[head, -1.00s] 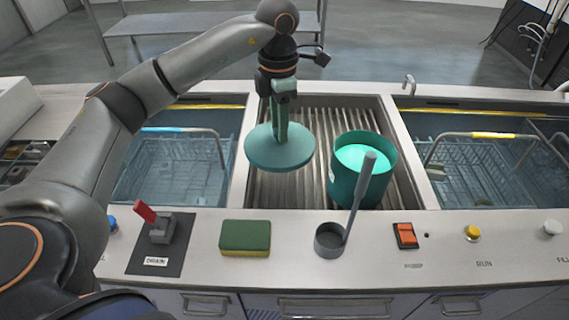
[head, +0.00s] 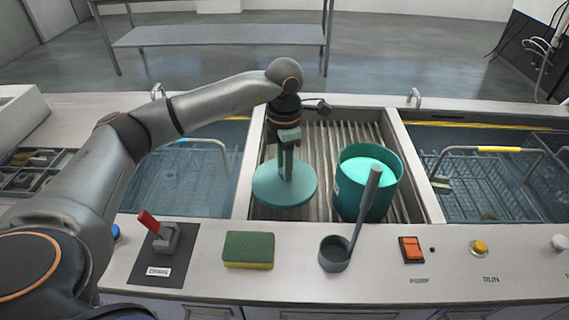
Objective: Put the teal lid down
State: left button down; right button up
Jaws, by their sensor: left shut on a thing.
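The teal lid (head: 284,188) is a flat round disc at the left part of the ribbed drain bay in the middle. My left gripper (head: 286,160) points down over it and is shut on the lid at its top centre. The lid looks level and low over the ribs; I cannot tell whether it touches them. The open teal pot (head: 362,198) stands upright on the ribs to the right of the lid, with bright teal contents showing. The lid and the pot are apart. My right gripper is not in view.
Tanks with wire baskets (head: 497,168) lie on both sides of the ribbed bay (head: 330,125). On the front ledge are a red-handled lever (head: 158,230), a green and yellow sponge (head: 249,250), a grey cup (head: 334,252) with a tall tool leaning in it, and an orange switch (head: 411,249).

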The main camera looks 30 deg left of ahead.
pick_arm(q)
jog(key=shift+f, duration=0.35)
jog(key=c, duration=0.5)
grip_release()
jog(key=shift+c, duration=0.2)
